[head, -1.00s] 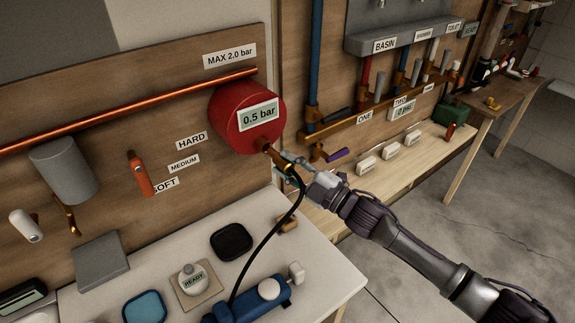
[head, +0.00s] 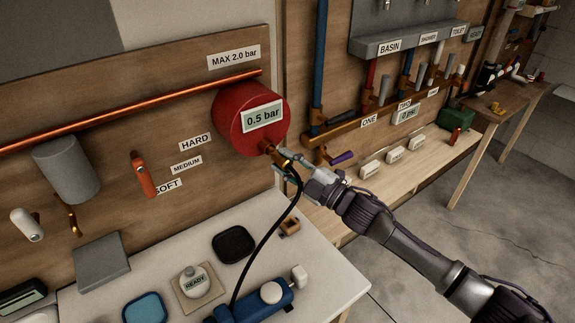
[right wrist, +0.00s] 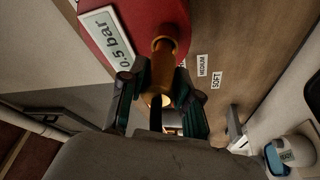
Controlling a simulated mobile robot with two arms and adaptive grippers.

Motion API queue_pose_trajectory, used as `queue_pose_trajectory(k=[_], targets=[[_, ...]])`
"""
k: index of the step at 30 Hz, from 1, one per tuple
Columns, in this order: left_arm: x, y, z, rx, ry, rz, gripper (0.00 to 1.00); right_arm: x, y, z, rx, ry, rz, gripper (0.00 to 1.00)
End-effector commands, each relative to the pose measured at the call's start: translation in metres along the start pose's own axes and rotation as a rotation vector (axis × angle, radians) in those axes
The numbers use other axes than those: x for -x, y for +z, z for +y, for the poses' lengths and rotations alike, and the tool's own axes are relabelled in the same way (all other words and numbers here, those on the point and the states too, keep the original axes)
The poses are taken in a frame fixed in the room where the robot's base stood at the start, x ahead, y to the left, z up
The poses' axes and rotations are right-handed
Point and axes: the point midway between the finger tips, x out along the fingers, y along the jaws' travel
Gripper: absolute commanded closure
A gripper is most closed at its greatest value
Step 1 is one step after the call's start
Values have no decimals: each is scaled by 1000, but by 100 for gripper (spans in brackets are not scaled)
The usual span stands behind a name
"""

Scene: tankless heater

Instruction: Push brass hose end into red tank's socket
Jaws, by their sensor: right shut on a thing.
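The red tank (head: 245,118), labelled 0.5 bar, is on the wooden wall board, with its brass socket (head: 267,147) pointing down and right. My right gripper (head: 284,162) is shut on the brass hose end (head: 287,163), close below the socket. A black hose (head: 264,239) hangs from it to the blue pump (head: 254,307) on the table. In the right wrist view, the socket (right wrist: 161,50) sits in front of and between my fingers (right wrist: 158,98). A brass ring shows between the fingers. Whether hose end and socket touch is unclear. My left gripper is not in view.
A copper pipe (head: 130,110) runs along the board left of the tank. An orange handle (head: 143,174) is on the board. Right of the tank are blue pipes and valves (head: 342,157). The white table (head: 330,262) below holds a black pad (head: 233,244).

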Motion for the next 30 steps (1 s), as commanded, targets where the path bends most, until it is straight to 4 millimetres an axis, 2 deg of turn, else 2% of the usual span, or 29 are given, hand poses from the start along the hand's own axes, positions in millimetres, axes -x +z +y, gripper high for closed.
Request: queue_pose_trajectory(k=[23,24,29,30], targets=[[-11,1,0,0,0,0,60,-19,6,0,1,1,2,100],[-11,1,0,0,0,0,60,-19,6,0,1,0,1,66],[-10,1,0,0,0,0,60,-19,6,0,0,0,1,40],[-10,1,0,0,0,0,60,-19,6,0,0,0,1,39]])
